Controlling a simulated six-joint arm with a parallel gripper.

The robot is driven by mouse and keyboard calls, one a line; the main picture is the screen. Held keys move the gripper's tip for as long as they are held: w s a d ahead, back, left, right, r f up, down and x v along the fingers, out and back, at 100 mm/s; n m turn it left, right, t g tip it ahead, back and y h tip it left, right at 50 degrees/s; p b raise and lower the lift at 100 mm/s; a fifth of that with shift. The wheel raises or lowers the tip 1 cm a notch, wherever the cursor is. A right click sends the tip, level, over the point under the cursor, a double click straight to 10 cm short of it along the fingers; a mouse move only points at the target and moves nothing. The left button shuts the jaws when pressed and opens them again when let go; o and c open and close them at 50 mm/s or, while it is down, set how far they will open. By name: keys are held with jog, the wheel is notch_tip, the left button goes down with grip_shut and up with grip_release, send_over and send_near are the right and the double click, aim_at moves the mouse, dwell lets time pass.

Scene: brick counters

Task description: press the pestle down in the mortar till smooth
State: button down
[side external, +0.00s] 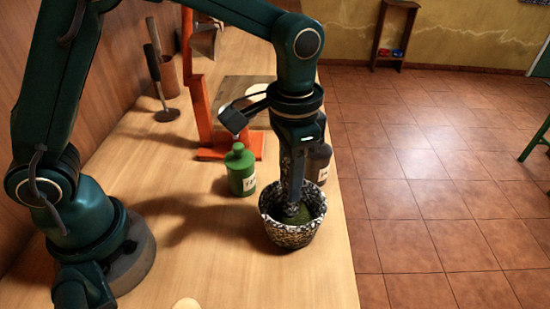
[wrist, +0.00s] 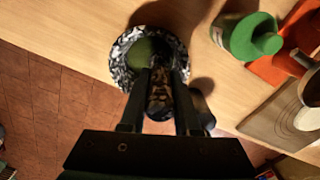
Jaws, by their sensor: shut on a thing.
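The mortar (side external: 288,234) is a black-and-white speckled bowl standing upright near the right edge of the wooden counter. It also shows in the wrist view (wrist: 123,48), with a round green mass (wrist: 146,50) inside. My gripper (side external: 298,190) points down over the mortar and is shut on the pestle (wrist: 159,92), which is speckled dark and brownish. The pestle's lower end (side external: 297,213) is inside the bowl, at the green contents. My fingers and the pestle cover part of the bowl's inside, so the exact contact is hard to see.
A green labelled bottle (side external: 240,170) stands left of the mortar, and a dark jar (side external: 319,163) stands close behind it. An orange stand (side external: 200,115) and a board (side external: 245,92) are farther back. The counter in front of the mortar is mostly clear; its right edge is close.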

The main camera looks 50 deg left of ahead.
jog(key=shift+r, duration=0.95)
jog(key=shift+f, duration=0.1)
jog(key=shift+f, duration=1)
jog(key=shift+r, duration=1.1)
jog(key=shift+s+d, duration=0.25)
jog(key=shift+s, duration=0.25)
jog(key=shift+s+d, duration=0.2)
jog(key=shift+s, duration=0.3)
